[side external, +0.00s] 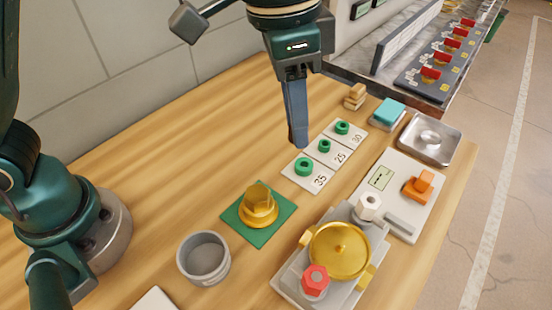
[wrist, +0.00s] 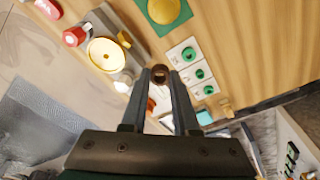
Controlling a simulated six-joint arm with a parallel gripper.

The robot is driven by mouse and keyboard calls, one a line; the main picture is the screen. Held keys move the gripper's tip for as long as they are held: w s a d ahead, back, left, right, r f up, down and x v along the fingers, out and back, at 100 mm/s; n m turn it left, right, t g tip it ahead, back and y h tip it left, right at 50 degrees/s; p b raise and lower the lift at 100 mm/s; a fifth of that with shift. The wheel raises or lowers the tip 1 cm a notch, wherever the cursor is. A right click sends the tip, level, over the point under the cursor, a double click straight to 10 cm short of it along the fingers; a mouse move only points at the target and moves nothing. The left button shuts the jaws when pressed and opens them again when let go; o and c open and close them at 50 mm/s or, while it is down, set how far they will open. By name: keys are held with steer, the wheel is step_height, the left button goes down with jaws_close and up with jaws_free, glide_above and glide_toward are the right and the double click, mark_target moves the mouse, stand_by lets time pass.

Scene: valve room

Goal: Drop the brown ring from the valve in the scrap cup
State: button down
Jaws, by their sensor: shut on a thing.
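My gripper (side external: 298,143) is raised above the table, its fingers pointing down. In the wrist view my gripper (wrist: 160,73) is shut on a small brown ring (wrist: 160,75), held between the fingertips. The ring cannot be made out in the side view. The grey scrap cup (side external: 204,258) stands upright at the front left of the table and looks empty; my gripper is well away from it, behind and to its right. The valve body with a round gold face (side external: 340,250) sits in a grey fixture at the front right; it also shows in the wrist view (wrist: 105,53).
A gold part (side external: 259,207) stands on a green mat between the cup and my gripper. Green rings lie on number cards 35 (side external: 304,167), 25 (side external: 324,146) and 30 (side external: 342,128). A metal dish (side external: 430,138) and a white tray with an orange part (side external: 418,186) are at right.

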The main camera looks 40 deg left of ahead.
steer(key=s+a+f, duration=0.2)
steer(key=s, duration=1.3)
steer(key=shift+m, duration=0.5)
steer(key=f, duration=0.3)
steer(key=s+f, duration=0.1)
steer(key=f, duration=0.1)
steer(key=shift+d+f, duration=0.1)
steer(key=shift+f, duration=0.05)
steer(key=c, duration=0.6)
jaws_free()
steer(key=r, duration=0.5)
steer(key=shift+s+a, duration=0.2)
steer(key=shift+a, duration=0.05)
